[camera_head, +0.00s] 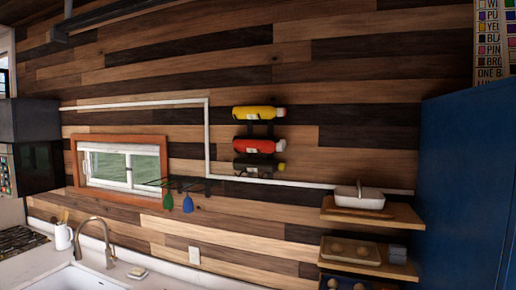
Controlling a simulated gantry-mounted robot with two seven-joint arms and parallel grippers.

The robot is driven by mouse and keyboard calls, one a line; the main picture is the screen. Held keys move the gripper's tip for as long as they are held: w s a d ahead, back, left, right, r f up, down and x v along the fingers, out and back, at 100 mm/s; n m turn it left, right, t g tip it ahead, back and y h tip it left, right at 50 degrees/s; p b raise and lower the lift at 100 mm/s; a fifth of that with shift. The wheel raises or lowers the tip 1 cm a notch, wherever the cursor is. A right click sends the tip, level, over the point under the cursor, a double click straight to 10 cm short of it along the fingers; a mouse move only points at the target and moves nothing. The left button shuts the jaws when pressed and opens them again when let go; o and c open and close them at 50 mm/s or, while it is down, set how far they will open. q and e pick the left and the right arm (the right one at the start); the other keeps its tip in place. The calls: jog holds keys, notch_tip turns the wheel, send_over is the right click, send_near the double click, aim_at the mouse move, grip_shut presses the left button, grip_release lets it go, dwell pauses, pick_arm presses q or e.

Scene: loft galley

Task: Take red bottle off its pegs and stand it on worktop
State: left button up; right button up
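The red bottle (257,145) lies on its side on a dark wall rack, its neck pointing right. A yellow bottle (258,113) lies above it and a dark green bottle (259,165) below it, with small gaps between them. The pale worktop (162,272) runs along the bottom left, under the wood-plank wall. Neither of my grippers is in view.
A sink (75,279) with a curved tap (98,238) is set in the worktop. A dark rack (185,185) with two hanging utensils sticks out below left of the bottles. Wooden shelves (395,212) and a blue cabinet (465,185) stand at right.

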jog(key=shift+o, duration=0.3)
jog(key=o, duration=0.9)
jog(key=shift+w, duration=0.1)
